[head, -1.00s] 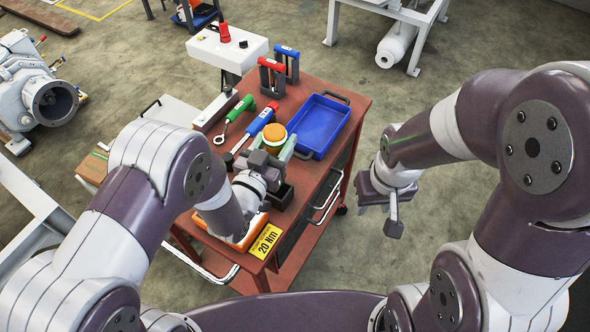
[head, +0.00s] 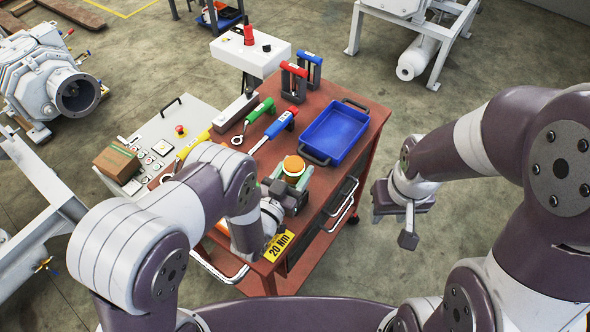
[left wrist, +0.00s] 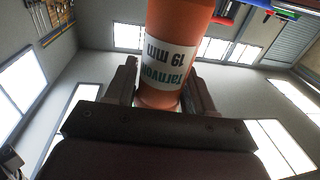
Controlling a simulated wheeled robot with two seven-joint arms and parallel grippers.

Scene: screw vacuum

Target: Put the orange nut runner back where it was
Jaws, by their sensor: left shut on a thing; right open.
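The orange nut runner (head: 294,165) shows end-on above the red cart (head: 350,165), near its front part. In the left wrist view it is an orange cylinder (left wrist: 177,22) with a white "19 mm" label, between both fingers. My left gripper (head: 291,181) is shut on it. Light green parts show beside the nut runner in the head view. The nut runner's lower end is hidden, so I cannot tell whether it touches anything. My right gripper (head: 397,220) is open and empty, beyond the cart's right side.
A blue tray (head: 318,157), green-handled wrench (head: 260,110), blue-handled tool (head: 281,124) and yellow-handled tool (head: 192,145) lie on the cart. Red and blue handled frames (head: 294,82) stand behind. A yellow "20 Nm" label (head: 278,246) marks the front edge. A control panel (head: 165,135) stands left.

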